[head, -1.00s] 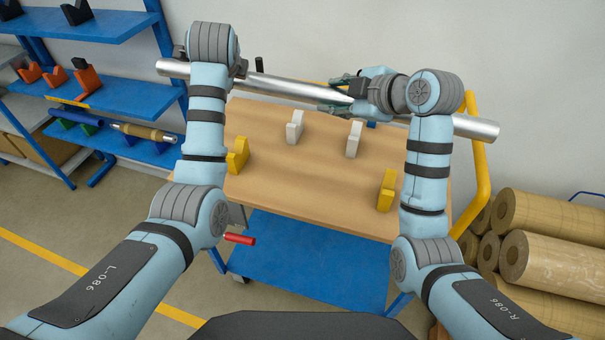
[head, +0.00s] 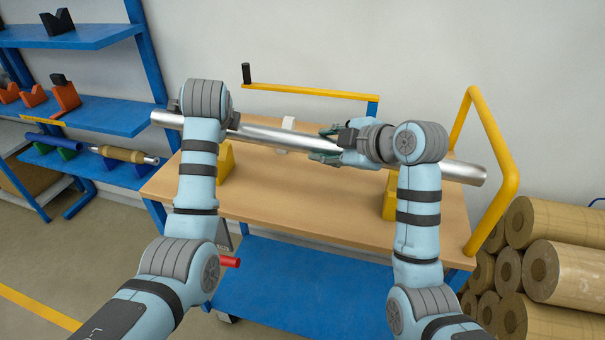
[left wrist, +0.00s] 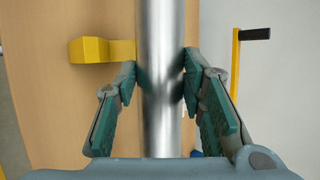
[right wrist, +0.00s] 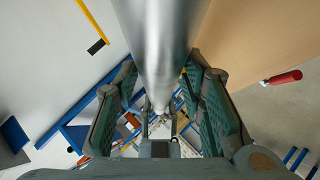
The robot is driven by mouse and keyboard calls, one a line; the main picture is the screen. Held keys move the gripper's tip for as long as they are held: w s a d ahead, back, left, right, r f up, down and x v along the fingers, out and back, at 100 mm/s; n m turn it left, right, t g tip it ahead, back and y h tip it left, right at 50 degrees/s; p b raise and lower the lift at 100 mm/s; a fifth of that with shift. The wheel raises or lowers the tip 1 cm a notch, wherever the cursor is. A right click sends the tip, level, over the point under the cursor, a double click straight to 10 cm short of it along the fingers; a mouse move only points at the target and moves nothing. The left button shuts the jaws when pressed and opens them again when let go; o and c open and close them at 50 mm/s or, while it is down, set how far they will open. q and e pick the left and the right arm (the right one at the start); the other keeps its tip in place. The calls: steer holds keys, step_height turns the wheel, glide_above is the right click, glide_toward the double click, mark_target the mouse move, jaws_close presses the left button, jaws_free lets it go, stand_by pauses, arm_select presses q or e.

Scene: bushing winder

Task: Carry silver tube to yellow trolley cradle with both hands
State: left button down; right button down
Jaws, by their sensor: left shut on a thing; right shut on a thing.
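The long silver tube (head: 280,136) is held crosswise above the wooden top of the trolley (head: 300,205), its right end lower in the head view. My right gripper (head: 328,145) is shut on it right of the middle; the right wrist view shows the tube (right wrist: 158,40) between the fingers. My left gripper (left wrist: 160,85) is shut on its left part; in the head view my left arm mostly hides that gripper. Two yellow cradle supports stand on the top, one left (head: 226,160) and one right (head: 391,198), partly hidden by my arms. The tube appears clear of both.
A yellow crank bar (head: 310,92) with a black grip stands behind the tube. A yellow handle rail (head: 492,125) rises at the trolley's right. Blue shelves (head: 75,38) stand left; brown rolls (head: 555,235) lie right.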

arm_select(q)
steer(key=shift+d, duration=0.15)
arm_select(e)
steer(key=shift+a, duration=0.15)
